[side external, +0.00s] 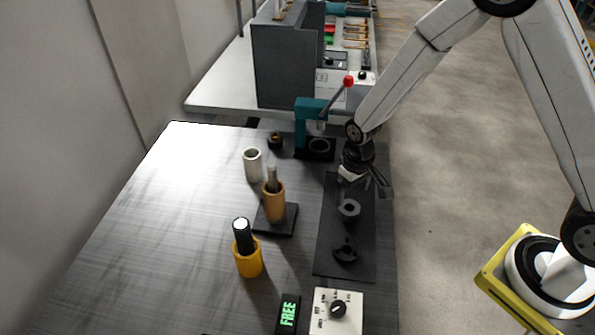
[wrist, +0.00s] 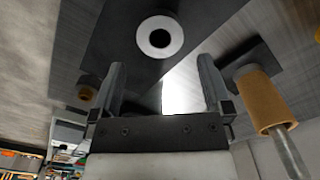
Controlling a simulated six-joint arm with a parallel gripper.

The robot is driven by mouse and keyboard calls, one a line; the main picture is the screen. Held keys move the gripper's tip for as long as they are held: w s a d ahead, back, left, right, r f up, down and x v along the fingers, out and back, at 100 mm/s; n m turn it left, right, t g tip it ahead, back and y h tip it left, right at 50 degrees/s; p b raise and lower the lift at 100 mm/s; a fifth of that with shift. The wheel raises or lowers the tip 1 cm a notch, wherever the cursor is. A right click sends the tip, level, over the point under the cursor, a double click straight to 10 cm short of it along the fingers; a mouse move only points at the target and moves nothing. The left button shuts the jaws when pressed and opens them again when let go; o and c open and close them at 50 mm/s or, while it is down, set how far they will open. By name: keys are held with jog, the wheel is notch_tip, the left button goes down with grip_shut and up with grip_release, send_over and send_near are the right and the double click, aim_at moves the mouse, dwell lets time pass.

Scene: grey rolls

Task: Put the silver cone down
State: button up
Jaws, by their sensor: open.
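A small grey piece with a dark hole in its top, which I take to be the silver cone (side external: 349,210), stands on the black mat (side external: 328,262). In the wrist view a pale ring around a dark hole (wrist: 144,37) appears on the dark mat, beyond my fingertips; it looks like the same piece. My gripper (side external: 365,186) is just above and behind it in the side view. In the wrist view its two fingers (wrist: 160,85) are spread, with nothing held between them.
A black knob-like piece (side external: 346,253) sits nearer on the mat. A tan roll with a rod (side external: 274,203), a white cylinder (side external: 253,167) and a yellow roll (side external: 248,263) stand to the left. A teal press (side external: 302,125) is behind; a control box (side external: 325,322) and FREE display (side external: 288,314) are in front.

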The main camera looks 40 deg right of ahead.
notch_tip(320, 180, up, 6)
jog(key=shift+r, duration=0.2)
dwell(0.8)
jog(key=s+d+r+t, duration=0.2)
jog(key=s+d+r, duration=0.2)
jog(key=s, duration=0.6)
jog(key=shift+s+r+t, duration=0.25)
jog(key=shift+r+t, duration=0.15)
jog(key=shift+r, duration=0.65)
